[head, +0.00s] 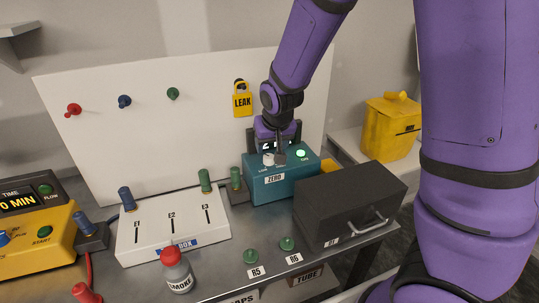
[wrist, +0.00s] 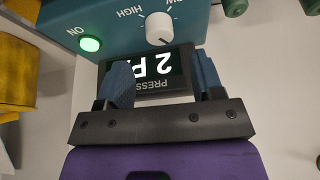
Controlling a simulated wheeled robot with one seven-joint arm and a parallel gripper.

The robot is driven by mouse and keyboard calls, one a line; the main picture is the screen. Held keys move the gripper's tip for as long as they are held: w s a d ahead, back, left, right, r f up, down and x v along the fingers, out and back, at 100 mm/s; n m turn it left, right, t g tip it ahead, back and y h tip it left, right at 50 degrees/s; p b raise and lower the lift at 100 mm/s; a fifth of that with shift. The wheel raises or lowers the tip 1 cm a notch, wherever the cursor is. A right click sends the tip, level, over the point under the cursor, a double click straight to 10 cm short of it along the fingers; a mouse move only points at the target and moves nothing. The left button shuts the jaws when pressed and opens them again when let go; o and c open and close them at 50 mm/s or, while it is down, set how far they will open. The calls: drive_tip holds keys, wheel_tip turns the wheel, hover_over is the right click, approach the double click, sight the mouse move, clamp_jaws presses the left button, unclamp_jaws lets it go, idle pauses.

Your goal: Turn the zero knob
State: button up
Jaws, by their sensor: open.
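The zero knob (head: 268,159) is a small white dial on top of a teal box (head: 266,190), above a ZERO label on its front. In the wrist view the knob (wrist: 160,28) shows upside down, between the words HIGH and LOW. My gripper (head: 279,157) is over the box, close to the knob and partly in front of it. In the wrist view its two blue fingers (wrist: 163,72) are apart with nothing between their tips. The knob lies ahead of the tips, roughly centred between them. I cannot tell the exact height gap.
A lit pressure display (wrist: 150,70) stands behind the knob, and a green ON light (head: 301,154) is beside it. A dark grey box (head: 350,205) with a handle stands at right. A white switch box (head: 172,228) and a SMOKE bottle (head: 177,272) stand at left.

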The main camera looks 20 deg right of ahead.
sight(269, 156)
drive_tip(key=shift+x, duration=2.95)
drive_tip(key=c, duration=0.9)
